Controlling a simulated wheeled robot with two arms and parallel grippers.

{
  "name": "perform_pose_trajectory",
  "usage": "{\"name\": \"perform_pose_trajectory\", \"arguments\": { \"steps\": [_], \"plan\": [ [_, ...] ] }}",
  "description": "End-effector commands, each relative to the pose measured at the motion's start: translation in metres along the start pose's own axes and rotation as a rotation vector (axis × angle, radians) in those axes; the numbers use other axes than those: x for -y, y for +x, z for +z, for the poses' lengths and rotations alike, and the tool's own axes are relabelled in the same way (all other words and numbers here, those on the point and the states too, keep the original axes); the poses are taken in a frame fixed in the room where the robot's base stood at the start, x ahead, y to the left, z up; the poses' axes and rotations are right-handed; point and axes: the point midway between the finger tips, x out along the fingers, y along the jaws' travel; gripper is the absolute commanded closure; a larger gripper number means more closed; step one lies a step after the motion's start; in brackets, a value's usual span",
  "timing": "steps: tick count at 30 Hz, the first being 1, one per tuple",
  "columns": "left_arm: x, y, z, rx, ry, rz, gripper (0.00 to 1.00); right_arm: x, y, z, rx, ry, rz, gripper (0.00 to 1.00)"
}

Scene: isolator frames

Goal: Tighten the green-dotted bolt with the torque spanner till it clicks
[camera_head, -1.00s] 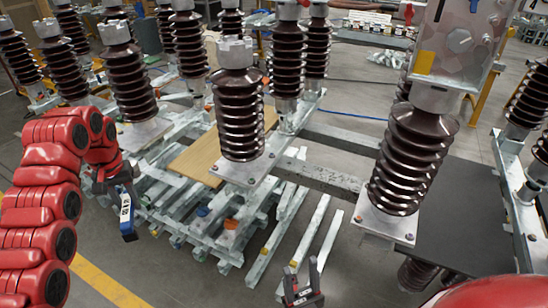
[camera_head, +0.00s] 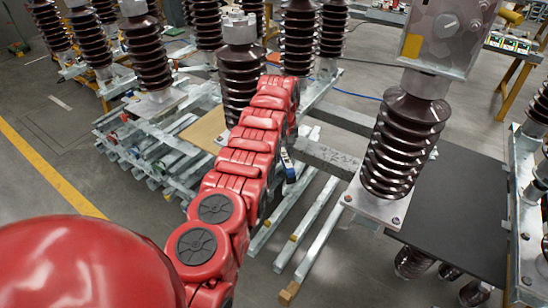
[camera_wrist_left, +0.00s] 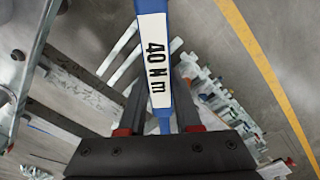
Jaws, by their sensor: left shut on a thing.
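The torque spanner (camera_wrist_left: 157,60) has a blue body and a white label reading "40 N m". My left gripper (camera_wrist_left: 158,115) is shut on it, with a dark finger on each side. In the head view a small blue and white part of the spanner (camera_head: 288,167) shows beside my red left arm, which hides most of that gripper. The spanner's working end is not clearly visible. Bolts (camera_head: 395,220) show on the base plate (camera_head: 372,205) under the right-hand brown insulator (camera_head: 404,145). I cannot make out a green dot on any bolt. My right gripper is out of view.
Several brown ribbed insulators (camera_head: 148,55) stand on galvanised frames at the back and left. Steel bars (camera_head: 310,225) lie on the floor in the middle. A dark panel (camera_head: 465,210) is at the right. Grey floor (camera_head: 50,155) is open at the left.

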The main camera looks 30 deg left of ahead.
Motion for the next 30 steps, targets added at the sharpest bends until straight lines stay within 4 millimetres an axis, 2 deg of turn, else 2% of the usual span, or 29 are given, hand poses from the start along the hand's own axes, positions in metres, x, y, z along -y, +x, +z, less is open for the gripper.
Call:
{"name": "perform_pose_trajectory", "arguments": {
  "steps": [4,9,14,24,30],
  "plan": [
    [0.027,0.016,-0.010,-0.008,-0.135,-0.014,1.00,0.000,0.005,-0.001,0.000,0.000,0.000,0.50],
    [0.041,0.026,-0.014,-0.012,-0.194,-0.022,1.00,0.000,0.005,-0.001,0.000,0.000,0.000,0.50],
    [0.042,0.035,-0.015,-0.014,-0.201,-0.023,1.00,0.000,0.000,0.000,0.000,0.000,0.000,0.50],
    [0.042,0.066,-0.014,-0.014,-0.198,-0.022,1.00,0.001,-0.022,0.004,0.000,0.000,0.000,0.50],
    [0.042,0.061,-0.014,-0.015,-0.197,-0.021,1.00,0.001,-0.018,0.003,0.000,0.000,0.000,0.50]
  ]
}}
